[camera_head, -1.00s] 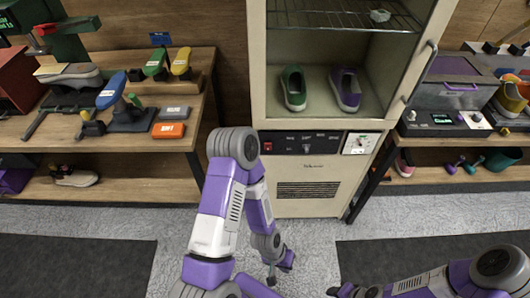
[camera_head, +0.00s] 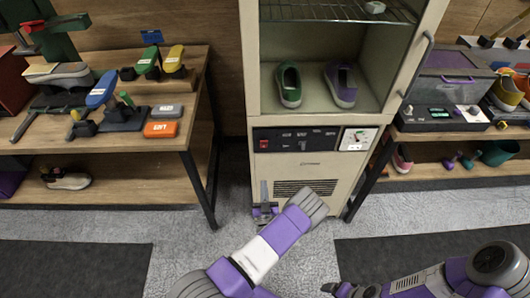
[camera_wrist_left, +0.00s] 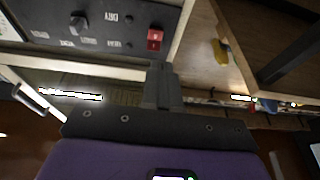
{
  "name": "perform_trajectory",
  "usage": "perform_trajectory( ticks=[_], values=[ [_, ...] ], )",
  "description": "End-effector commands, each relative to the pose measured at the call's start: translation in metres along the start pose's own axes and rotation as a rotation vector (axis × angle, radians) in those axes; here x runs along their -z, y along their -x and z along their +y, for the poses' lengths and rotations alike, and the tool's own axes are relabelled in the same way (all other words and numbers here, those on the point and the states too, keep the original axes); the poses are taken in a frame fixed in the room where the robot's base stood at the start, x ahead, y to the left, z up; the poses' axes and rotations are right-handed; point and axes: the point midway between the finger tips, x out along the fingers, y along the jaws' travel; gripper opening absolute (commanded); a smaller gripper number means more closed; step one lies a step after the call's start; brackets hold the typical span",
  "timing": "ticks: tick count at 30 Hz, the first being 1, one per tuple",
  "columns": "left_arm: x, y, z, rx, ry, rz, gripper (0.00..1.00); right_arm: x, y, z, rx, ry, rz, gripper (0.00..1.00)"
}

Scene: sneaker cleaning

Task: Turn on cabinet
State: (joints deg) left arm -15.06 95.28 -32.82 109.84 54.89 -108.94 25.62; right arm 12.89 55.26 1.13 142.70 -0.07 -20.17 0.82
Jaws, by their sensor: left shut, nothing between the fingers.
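The cabinet (camera_head: 382,60) is tall and cream, with a black control panel (camera_head: 300,140) below its shoe compartment. A small red switch (camera_head: 263,144) sits at the panel's left end; it also shows in the left wrist view (camera_wrist_left: 155,40). My left gripper (camera_head: 264,184) is shut and empty, pointing up in front of the cabinet's lower left front, below the switch. In the left wrist view its closed fingertips (camera_wrist_left: 160,70) lie just below the red switch, apart from it in the picture. My right gripper (camera_head: 330,289) is low at the bottom edge, its fingers too small to read.
A green shoe (camera_head: 288,86) and a purple shoe (camera_head: 341,85) stand inside the cabinet. A wooden workbench (camera_head: 200,90) with shoes and tools is on the left. A shelf (camera_head: 440,172) with a clear-lidded box (camera_head: 452,82) is on the right.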

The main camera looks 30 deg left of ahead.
Motion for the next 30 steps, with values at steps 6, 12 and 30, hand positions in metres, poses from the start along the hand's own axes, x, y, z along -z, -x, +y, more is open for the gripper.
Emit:
perform_trajectory(
  ticks=[6, 12, 30],
  values=[
    [0.015, 0.000, 0.008, -0.035, 0.001, 0.104, 0.00, 0.000, -0.001, 0.000, 0.000, 0.000, 0.000, 0.82],
    [0.015, 0.000, 0.008, -0.033, 0.000, 0.100, 0.00, 0.000, -0.001, 0.000, 0.000, 0.000, 0.000, 0.82],
    [0.022, -0.088, 0.010, -0.031, 0.001, 0.102, 0.00, 0.001, -0.014, 0.005, 0.000, 0.000, 0.000, 0.82]
  ],
)
